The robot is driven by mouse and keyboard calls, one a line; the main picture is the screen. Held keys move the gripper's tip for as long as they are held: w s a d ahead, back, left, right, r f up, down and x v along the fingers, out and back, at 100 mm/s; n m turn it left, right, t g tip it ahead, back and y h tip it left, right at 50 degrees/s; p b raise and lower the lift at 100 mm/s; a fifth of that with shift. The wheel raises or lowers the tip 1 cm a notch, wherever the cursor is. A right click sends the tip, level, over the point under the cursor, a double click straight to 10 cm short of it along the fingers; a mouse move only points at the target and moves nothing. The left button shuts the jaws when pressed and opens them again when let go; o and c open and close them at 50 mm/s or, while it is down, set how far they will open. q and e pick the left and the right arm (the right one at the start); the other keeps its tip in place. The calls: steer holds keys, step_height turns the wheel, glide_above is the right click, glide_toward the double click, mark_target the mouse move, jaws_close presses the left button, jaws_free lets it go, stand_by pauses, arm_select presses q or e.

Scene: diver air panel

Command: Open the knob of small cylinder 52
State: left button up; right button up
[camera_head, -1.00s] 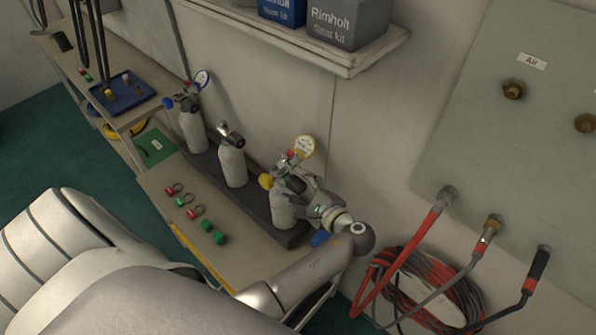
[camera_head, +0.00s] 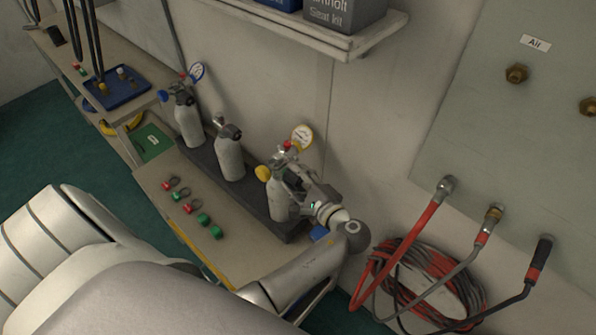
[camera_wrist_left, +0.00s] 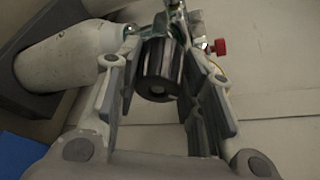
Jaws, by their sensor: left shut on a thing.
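Three small white cylinders stand in a row in a dark rack; no number is readable on them. The fingers partly hide the valve in the head view. My right gripper is not in view.
The middle cylinder (camera_head: 230,159) and the left cylinder (camera_head: 188,126) share the dark rack (camera_head: 255,203). Red and green small parts lie on the bench in front. A shelf (camera_head: 350,44) overhangs behind. Coiled red and black hoses (camera_head: 400,275) hang at the right.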

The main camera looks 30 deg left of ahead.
arm_select(q)
steer(key=n+b, duration=0.1)
steer(key=n+t+b, duration=0.1)
steer(key=b, duration=0.1)
steer(key=shift+f+y, duration=0.3)
steer(key=shift+f, duration=0.05)
steer(key=shift+n+b, duration=0.5)
steer(key=shift+n, duration=0.1)
steer(key=shift+r+b, duration=0.15)
steer(key=shift+b, duration=0.2)
steer(key=shift+n, duration=0.3)
steer(key=o, duration=1)
steer(key=shift+a+t, duration=0.1)
steer(key=shift+t, duration=0.2)
steer(key=shift+r, duration=0.1)
steer(key=v, duration=0.7)
steer(key=shift+s+d, duration=0.1)
steer(key=shift+d, duration=0.2)
